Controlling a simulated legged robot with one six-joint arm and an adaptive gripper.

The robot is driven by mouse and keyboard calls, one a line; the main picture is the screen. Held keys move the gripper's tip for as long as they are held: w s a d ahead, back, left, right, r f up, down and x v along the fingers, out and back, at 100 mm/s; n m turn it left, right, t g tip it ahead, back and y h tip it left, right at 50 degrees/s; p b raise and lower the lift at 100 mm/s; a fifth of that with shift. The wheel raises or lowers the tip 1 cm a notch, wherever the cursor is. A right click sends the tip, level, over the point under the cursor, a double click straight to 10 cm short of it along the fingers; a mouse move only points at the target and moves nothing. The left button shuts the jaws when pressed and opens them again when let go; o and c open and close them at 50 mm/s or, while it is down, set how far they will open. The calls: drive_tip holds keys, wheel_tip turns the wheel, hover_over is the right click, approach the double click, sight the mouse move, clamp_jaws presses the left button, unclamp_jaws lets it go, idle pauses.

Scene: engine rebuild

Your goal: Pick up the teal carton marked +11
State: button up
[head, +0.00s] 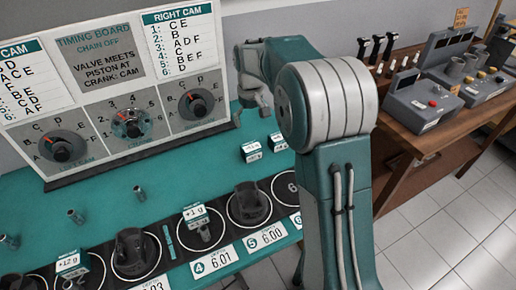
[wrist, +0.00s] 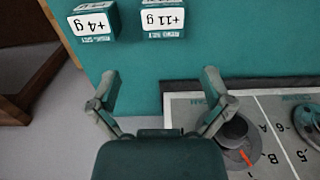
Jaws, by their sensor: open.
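The teal carton marked +11 g (wrist: 163,20) stands on the teal bench top at the top centre of the wrist view, its white label upside down. By layout it is the left carton (head: 251,151) of a pair in the head view, where its print is too small to read. A similar carton marked +4 g (wrist: 95,25) stands beside it, a small gap between them. My gripper (wrist: 160,88) is open and empty, its fingers spread, with the +11 g carton beyond the tips. In the head view my arm partly hides the gripper.
The timing board (head: 130,85) with its knobs stands behind the bench; its edge shows close to the right finger in the wrist view. Pistons in ringed places, a +1 g carton (head: 194,212) and a +12 g carton (head: 72,262) line the front. A wooden table (head: 420,135) stands right.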

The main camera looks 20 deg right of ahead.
hover_over(251, 146)
drive_tip(key=f, duration=0.4)
drive_tip(key=shift+w+f, duration=0.25)
drive_tip(key=shift+f, duration=0.15)
drive_tip(key=f, duration=0.6)
drive_tip(key=shift+s, duration=0.2)
drive_tip(key=c, duration=0.9)
